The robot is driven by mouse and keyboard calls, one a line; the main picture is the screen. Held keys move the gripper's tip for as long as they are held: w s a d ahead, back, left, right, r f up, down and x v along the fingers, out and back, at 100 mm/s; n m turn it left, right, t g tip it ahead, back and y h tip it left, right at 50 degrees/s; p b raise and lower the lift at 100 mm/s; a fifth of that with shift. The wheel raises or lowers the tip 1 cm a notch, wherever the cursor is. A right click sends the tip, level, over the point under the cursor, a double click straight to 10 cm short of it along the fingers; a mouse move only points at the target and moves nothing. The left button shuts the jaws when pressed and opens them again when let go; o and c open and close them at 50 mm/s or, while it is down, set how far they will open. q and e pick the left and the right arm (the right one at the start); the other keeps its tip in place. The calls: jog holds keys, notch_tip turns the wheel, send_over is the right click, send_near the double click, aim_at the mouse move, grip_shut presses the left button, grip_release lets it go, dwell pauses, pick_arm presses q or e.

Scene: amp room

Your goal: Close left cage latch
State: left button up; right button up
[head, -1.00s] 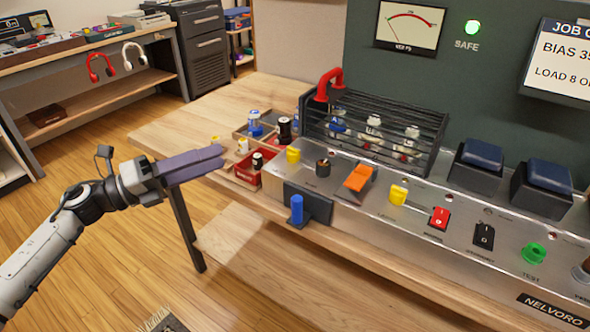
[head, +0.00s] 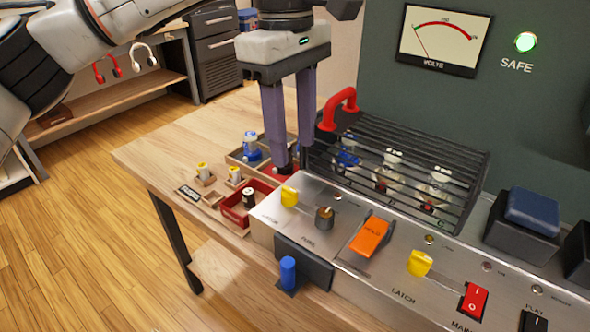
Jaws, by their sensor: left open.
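The black wire cage (head: 400,165) with a red handle (head: 336,108) lies over several glass tubes at the back of the metal panel. A yellow latch lever (head: 289,196) stands at the panel's left end, in front of the cage's left side. A second yellow lever (head: 419,263), with the word LATCH printed near it, stands further right. My left gripper (head: 293,166) points down just behind and above the left yellow lever, left of the cage. Its two purple fingers are apart with nothing seen between them. Whether a finger touches anything is unclear. My right gripper is not in view.
A black knob (head: 324,218), an orange switch (head: 370,237) and a red rocker (head: 474,301) sit along the panel. A blue-handled part (head: 288,272) juts from its front. Small trays with parts, including a red bin (head: 236,209), stand left of the panel.

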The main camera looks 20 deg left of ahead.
aim_at(289, 189)
pick_arm(q)
jog(key=shift+y, duration=0.3)
jog(key=f, duration=0.3)
jog(key=f+b, duration=0.1)
jog(key=f, duration=0.2)
jog(key=f+b, duration=0.1)
jog(key=f, duration=0.2)
jog(key=shift+w+a+f, duration=0.15)
jog(key=shift+a+f, duration=0.15)
jog(key=shift+a, duration=0.1)
grip_shut()
